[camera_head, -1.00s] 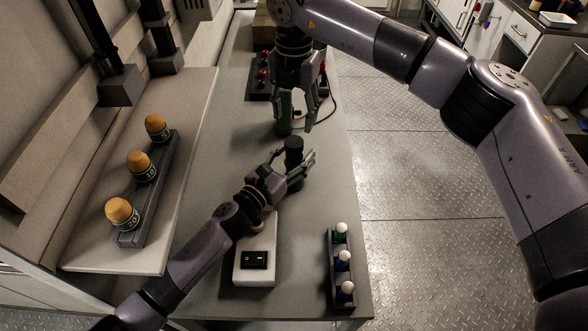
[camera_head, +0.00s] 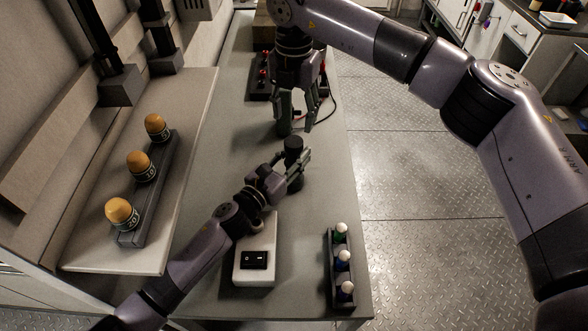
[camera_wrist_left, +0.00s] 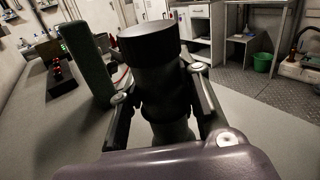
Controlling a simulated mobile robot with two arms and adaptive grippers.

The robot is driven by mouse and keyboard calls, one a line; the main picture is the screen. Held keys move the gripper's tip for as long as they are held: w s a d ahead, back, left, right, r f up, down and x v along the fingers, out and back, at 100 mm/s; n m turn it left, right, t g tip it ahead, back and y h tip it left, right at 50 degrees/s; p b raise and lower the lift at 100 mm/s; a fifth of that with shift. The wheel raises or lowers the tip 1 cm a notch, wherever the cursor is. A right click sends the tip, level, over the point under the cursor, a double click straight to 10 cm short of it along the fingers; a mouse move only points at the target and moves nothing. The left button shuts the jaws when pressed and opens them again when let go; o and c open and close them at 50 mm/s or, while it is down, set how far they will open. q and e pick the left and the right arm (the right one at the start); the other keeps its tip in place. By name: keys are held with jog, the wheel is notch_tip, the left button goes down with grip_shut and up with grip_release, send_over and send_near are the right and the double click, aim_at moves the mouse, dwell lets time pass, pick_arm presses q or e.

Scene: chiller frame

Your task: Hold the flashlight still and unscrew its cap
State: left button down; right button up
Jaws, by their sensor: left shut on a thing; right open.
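The flashlight (camera_head: 293,146) is a dark cylinder with a wider round end on top, standing upright over the grey table. It fills the middle of the left wrist view (camera_wrist_left: 152,62). My left gripper (camera_head: 296,168) is shut around its body from the lower left, below the wide end. I cannot tell the cap's seam from the body.
A white switch box (camera_head: 256,262) stands in front on the table. A dark rack (camera_head: 330,275) of small white-topped items is at the front right. A rack of orange-topped items (camera_head: 141,167) is on the left shelf. A dark block with red parts (camera_head: 261,78) and a cable are behind.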

aim_at(294, 141)
dwell(0.3)
jog(key=m, duration=0.6)
jog(key=shift+m, duration=0.3)
jog(key=m, duration=0.6)
jog(key=shift+f+m, duration=0.1)
jog(key=shift+m, duration=0.3)
jog(key=shift+f, duration=3.95)
jog(key=shift+c, duration=0.4)
